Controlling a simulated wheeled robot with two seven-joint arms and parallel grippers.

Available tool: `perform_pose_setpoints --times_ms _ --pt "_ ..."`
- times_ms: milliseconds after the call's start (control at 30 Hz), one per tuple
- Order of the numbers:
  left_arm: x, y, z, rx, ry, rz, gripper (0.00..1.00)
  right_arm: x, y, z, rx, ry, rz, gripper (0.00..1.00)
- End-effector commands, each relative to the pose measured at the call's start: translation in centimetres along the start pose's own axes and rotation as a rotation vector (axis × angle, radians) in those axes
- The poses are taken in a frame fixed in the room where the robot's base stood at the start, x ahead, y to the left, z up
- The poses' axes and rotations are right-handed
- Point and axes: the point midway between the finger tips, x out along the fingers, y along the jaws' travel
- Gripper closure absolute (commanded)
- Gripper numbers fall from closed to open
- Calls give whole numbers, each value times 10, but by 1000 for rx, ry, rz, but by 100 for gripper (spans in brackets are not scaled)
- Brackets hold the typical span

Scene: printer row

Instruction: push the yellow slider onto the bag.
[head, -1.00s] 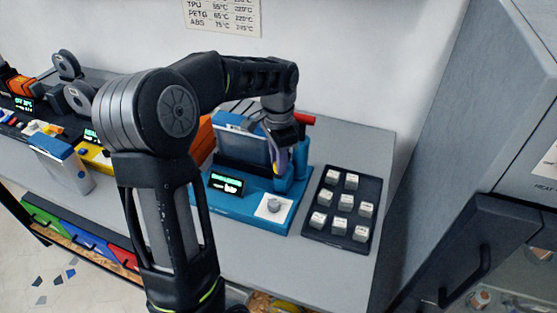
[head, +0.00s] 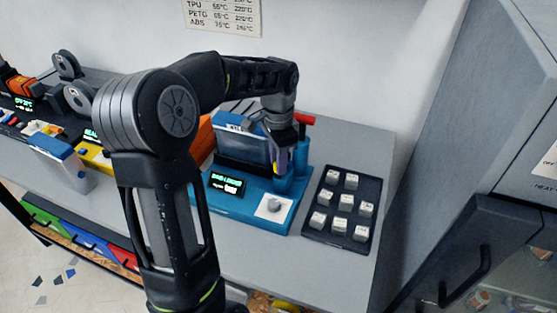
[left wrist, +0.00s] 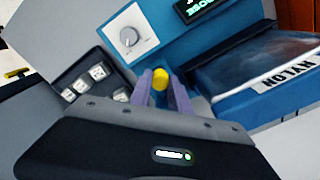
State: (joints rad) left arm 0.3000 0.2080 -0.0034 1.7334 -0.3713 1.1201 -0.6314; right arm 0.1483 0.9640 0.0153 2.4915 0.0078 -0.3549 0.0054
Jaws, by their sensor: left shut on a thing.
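The yellow slider (left wrist: 160,78) shows between the two purple fingertips of my left gripper (left wrist: 161,90) in the left wrist view. The gripper is shut on it. In the head view my left gripper (head: 280,162) is at the right end of the bag, and its fingers mostly hide the slider. The bag (head: 243,147) is clear with a blue top and stands upright in the blue machine (head: 255,208). It also shows in the left wrist view (left wrist: 240,75), with the label NYLON. I cannot tell whether the slider touches the bag. My right gripper is not in view.
A dark tray (head: 316,231) with several pale labelled cubes lies right of the machine. The machine has a knob (head: 273,205), a lit display (head: 226,184) and a red-topped post (head: 304,119). A grey cabinet (head: 440,110) stands at the right. The desk front is clear.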

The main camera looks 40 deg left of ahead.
Motion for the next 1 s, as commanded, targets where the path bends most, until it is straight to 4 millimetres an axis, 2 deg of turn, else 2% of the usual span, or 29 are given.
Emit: perform_pose_setpoints --times_ms 233,467,700,733,1000 --pt "0 -1 0 0 1 -1 100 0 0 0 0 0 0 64" --pt "0 -17 16 -3 1 0 100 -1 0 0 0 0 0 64" --pt "0 -19 18 -2 -1 -3 100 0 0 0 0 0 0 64" --pt "0 -19 18 -2 -1 -3 75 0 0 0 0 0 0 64" --pt "0 -18 18 -1 0 -2 55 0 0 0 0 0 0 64"
